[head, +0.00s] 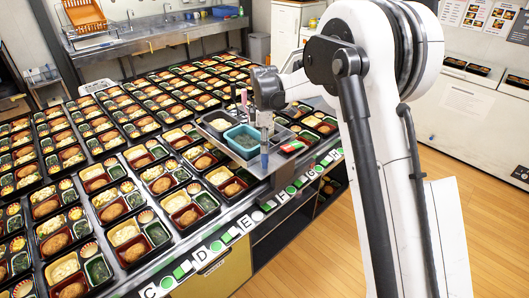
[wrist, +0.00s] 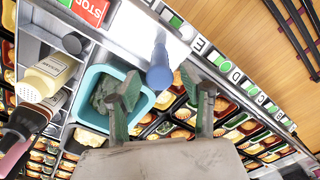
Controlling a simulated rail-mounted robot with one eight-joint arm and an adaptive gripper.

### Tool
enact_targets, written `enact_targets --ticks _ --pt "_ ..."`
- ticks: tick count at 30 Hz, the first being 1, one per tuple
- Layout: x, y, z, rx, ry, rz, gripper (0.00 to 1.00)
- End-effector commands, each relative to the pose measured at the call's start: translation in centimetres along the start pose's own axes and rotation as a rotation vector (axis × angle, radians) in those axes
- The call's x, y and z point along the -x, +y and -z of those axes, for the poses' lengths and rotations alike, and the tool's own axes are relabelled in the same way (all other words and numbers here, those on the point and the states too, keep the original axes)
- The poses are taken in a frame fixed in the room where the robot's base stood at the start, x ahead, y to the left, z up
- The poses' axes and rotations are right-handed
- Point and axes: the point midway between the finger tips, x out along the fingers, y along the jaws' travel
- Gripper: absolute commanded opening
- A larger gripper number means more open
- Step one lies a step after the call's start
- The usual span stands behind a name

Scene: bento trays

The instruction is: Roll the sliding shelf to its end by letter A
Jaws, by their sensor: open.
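The sliding shelf (head: 218,133) is a grey metal tray above the bento rows, at the counter's front edge near letters E to G. It carries a teal tub (head: 244,139) and bottles. A blue upright handle (head: 264,160) stands at its front side. Letter A cannot be made out; the row's lower letters run left in the head view.
Bento trays (head: 130,231) fill the counter below the shelf. The letter strip (head: 209,250) runs along the front edge. A red STOP block (head: 292,146) is right of the teal tub. Shelf bottles (wrist: 48,77) stand near the tub. The wooden floor in front is open.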

Motion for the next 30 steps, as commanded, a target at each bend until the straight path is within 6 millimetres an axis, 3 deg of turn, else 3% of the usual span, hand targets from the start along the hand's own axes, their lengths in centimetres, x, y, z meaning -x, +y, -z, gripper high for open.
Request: enact_targets --ticks 9,22,30 --pt "-4.3 0.0 0.0 0.0 0.0 0.0 0.41" --pt "-5.2 0.0 0.0 0.0 0.0 0.0 0.41" --pt "-5.2 0.0 0.0 0.0 0.0 0.0 0.05"
